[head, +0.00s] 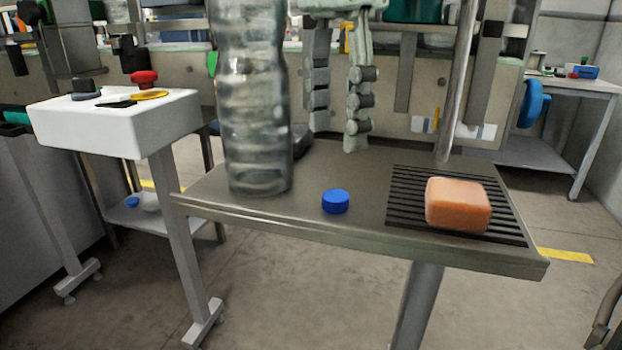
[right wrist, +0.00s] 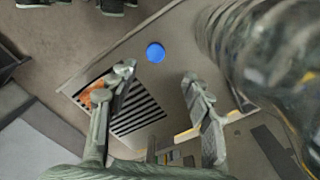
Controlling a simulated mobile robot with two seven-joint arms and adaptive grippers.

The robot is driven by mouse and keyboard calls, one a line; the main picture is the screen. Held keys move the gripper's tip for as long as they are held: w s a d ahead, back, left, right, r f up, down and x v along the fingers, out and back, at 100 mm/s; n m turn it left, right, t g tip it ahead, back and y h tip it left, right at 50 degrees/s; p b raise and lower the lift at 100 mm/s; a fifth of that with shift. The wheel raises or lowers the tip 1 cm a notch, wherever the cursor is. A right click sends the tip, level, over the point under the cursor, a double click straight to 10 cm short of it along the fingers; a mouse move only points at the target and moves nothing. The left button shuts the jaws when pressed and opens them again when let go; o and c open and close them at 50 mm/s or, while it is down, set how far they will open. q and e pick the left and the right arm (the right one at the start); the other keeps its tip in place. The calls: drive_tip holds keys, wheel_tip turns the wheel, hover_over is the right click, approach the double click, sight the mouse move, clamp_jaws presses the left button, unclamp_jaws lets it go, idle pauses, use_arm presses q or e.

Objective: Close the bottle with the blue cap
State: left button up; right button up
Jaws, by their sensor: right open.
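The blue cap (head: 336,201) lies on the small metal table (head: 345,170), near its front edge. It also shows in the right wrist view (right wrist: 155,52), beyond my fingertips. A tall clear ribbed bottle (head: 254,110) stands upright on the table, left of the cap; its top is cut off by the frame. In the right wrist view the bottle (right wrist: 270,60) is blurred at the right edge. My right gripper (head: 337,138) points down behind the cap and right of the bottle. It is open and empty, with its fingers (right wrist: 157,76) apart. My left gripper is out of view.
An orange sponge (head: 458,204) lies on a black ribbed mat (head: 405,200) at the table's right. A white stand (head: 120,122) with a red button (head: 144,77) is at the left. A metal post (head: 457,90) rises behind the mat. The table around the cap is clear.

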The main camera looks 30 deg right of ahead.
sight(336, 195)
drive_tip(key=shift+s, duration=0.15)
drive_tip(key=shift+f, duration=1.3)
drive_tip(key=f, duration=0.5)
drive_tip(key=shift+s+a, duration=0.15)
drive_tip(key=shift+s, duration=0.15)
drive_tip(key=shift+c, duration=0.6)
drive_tip(key=c, duration=0.7)
